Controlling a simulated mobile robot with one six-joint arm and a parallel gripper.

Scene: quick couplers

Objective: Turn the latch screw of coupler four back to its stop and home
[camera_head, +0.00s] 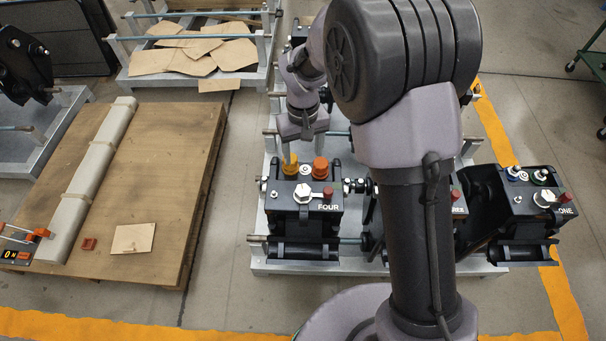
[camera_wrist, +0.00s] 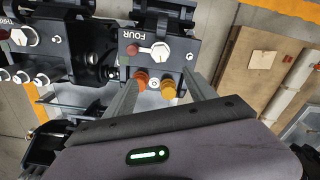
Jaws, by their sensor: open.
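Coupler four (camera_head: 296,222) is a black block labelled FOUR, on the metal rack left of my arm. Its top has a large silver hex head (camera_head: 303,193) with a light lever pointing right to a red knob (camera_head: 328,192). A smaller screw (camera_head: 274,195) sits left of the hex. Behind are a yellow cap (camera_head: 290,164) and an orange cap (camera_head: 320,168). The wrist view shows the hex head (camera_wrist: 161,50), red knob (camera_wrist: 132,49) and smaller screw (camera_wrist: 189,56) upside down. My gripper (camera_wrist: 163,78) is open and empty, fingers apart, above the caps' side. Which part is the latch screw is not marked.
Coupler one (camera_head: 536,205) is on the right; coupler three (camera_head: 457,205) is mostly hidden behind my arm. A wooden pallet (camera_head: 180,150) with a long pale beam (camera_head: 92,180) lies left. A cardboard-filled rack (camera_head: 195,50) stands behind. Bare floor separates pallet and rack.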

